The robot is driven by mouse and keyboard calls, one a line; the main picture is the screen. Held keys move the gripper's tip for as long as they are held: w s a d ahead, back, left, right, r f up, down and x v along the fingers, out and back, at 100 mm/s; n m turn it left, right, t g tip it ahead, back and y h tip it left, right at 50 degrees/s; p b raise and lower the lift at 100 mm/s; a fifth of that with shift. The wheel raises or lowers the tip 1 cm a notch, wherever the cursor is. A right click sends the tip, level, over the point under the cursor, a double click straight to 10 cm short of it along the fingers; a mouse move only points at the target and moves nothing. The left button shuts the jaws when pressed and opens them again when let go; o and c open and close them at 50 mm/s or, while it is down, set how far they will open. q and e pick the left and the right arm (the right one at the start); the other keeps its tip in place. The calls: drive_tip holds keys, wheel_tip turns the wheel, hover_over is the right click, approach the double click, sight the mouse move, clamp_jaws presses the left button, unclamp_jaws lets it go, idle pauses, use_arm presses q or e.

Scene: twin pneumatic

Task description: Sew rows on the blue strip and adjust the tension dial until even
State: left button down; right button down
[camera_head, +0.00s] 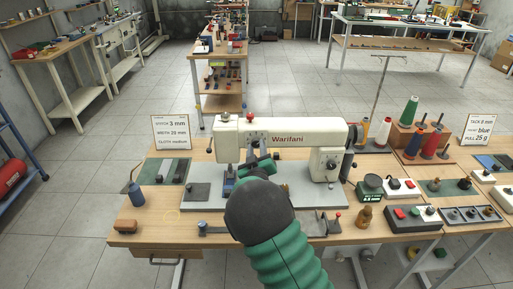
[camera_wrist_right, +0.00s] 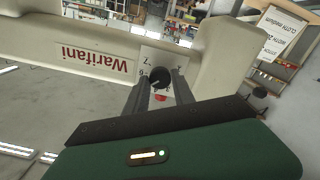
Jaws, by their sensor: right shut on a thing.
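The cream Warifani sewing machine (camera_head: 285,133) stands on the wooden bench, its name upside down in the right wrist view (camera_wrist_right: 95,62). A dark tension dial with a numbered plate (camera_wrist_right: 160,78) is on the machine's face. My right gripper (camera_wrist_right: 160,84) is shut on this dial, a finger on each side. In the head view my right gripper (camera_head: 252,158) reaches up to the machine's front, and my green arm hides part of the base plate. A small blue patch (camera_head: 228,185) shows under the needle area; I cannot tell whether it is the strip. My left gripper is out of view.
A left card (camera_head: 171,132) reads stitch 3 mm, width 20 mm, cloth medium; a right card (camera_head: 478,130) includes hue blue. Thread cones (camera_head: 410,112), a dark green gauge (camera_head: 369,188) and switch boxes (camera_head: 412,219) crowd the right. A blue oil can (camera_head: 136,190) stands left.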

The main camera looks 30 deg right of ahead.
drive_tip(key=shift+r+n, duration=0.15)
drive_tip(key=shift+n, duration=0.35)
drive_tip(key=c, duration=1.5)
unclamp_jaws()
drive_tip(key=o, duration=0.4)
drive_tip(key=shift+w+f, duration=0.25)
drive_tip(key=shift+o, duration=0.2)
drive_tip(key=shift+s+r, duration=0.1)
drive_tip(key=shift+s, duration=0.05)
drive_tip(key=v, duration=1.6)
drive_tip(key=shift+s, duration=0.35)
drive_tip(key=shift+a, duration=0.1)
